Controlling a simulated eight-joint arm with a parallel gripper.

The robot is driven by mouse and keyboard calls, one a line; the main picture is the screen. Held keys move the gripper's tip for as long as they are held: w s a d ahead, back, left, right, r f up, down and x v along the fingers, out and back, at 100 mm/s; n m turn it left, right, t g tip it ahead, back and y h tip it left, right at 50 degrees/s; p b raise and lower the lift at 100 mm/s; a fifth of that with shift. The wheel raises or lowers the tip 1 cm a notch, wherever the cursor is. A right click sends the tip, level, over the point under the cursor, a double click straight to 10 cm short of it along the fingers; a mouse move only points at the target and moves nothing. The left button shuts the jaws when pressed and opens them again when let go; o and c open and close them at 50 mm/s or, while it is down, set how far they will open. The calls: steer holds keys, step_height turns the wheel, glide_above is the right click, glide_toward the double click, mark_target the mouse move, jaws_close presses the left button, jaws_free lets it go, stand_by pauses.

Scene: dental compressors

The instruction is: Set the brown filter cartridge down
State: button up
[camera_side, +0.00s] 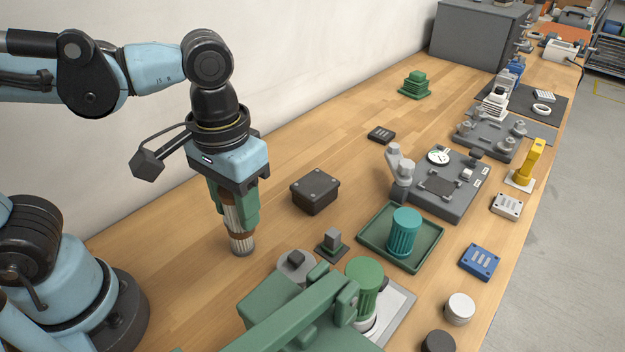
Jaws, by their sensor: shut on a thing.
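The brown filter cartridge (240,242) is a pale ridged cylinder with brown bands, held upright. My gripper (235,217) points down with its green fingers shut around the cartridge's upper part, which they partly hide. The cartridge's lower end is at or just above the bare wooden bench (180,262); I cannot tell whether it touches.
A green machine (300,312) stands in front. The bench left of the cartridge is clear.

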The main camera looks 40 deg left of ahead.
steer(key=w+a+r+m, duration=0.1)
steer(key=w+a+r, duration=0.3)
steer(key=w+a, duration=0.6)
steer(key=shift+w+a, duration=0.4)
steer(key=shift+a, duration=0.2)
steer(key=w, duration=1.4)
steer(key=shift+w+d+f, duration=0.2)
steer(key=shift+w+f, duration=1.5)
steer(key=shift+f, duration=0.8)
steer(key=shift+w+d+f, duration=0.25)
steer(key=shift+w+f, duration=1.45)
steer(key=shift+f, duration=0.85)
steer(key=shift+w+d+f, duration=0.2)
steer(key=shift+w+f, duration=1.5)
steer(key=shift+f, duration=0.8)
steer(key=shift+f, duration=0.6)
steer(key=o, duration=1.1)
